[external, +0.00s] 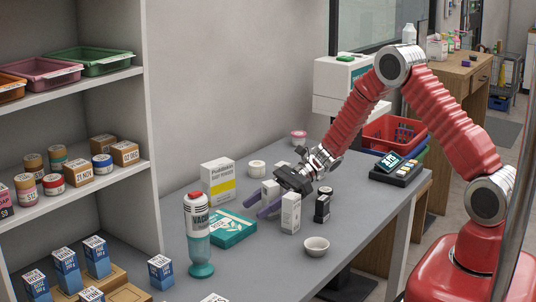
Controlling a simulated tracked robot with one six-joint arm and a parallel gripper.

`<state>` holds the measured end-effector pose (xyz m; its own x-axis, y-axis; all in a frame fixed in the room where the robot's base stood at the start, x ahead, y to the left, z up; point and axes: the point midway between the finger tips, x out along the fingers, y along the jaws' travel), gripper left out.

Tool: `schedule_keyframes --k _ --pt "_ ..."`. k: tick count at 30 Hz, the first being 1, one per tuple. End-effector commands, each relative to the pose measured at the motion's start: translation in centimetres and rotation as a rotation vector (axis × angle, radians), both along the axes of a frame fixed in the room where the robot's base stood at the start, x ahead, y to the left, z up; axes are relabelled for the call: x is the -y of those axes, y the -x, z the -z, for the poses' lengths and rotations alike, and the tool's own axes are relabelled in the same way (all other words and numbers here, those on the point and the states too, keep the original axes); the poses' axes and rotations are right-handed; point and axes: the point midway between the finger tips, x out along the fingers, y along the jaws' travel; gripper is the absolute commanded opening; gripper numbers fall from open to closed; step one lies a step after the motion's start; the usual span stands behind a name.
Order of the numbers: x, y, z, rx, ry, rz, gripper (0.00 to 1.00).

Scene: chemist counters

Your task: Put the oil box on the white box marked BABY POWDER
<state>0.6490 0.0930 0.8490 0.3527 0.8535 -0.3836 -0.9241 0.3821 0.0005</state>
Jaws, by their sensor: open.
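The white box marked BABY POWDER (216,184), with a yellow band, stands upright on the grey counter near the wall. My gripper (261,204) is open to its right, low over the counter, its two purple fingers pointing left. One small white box (270,189) stands by the fingers; I cannot tell if it is between them. Another small white box (291,213) stands upright just in front of the gripper. A dark box or bottle (322,206) stands to its right. The labels are too small to tell which is the oil box.
A teal box (232,229) lies flat in front of the powder box. A vacuum-labelled bottle (199,235) stands at left, and a small white bowl (316,246) near the front edge. A round white tub (257,168) is behind. A card terminal (397,170) and red basket (390,135) are at right.

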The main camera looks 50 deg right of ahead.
Motion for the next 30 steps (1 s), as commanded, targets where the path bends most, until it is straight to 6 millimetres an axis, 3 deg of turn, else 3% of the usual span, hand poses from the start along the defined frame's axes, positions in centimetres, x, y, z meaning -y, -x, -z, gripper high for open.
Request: schedule_keyframes --k 11,30 --pt "0.9 0.3 -0.6 0.0 -0.001 0.002 0.51" --pt "9.4 3.8 -4.4 0.001 -0.001 0.003 0.51"
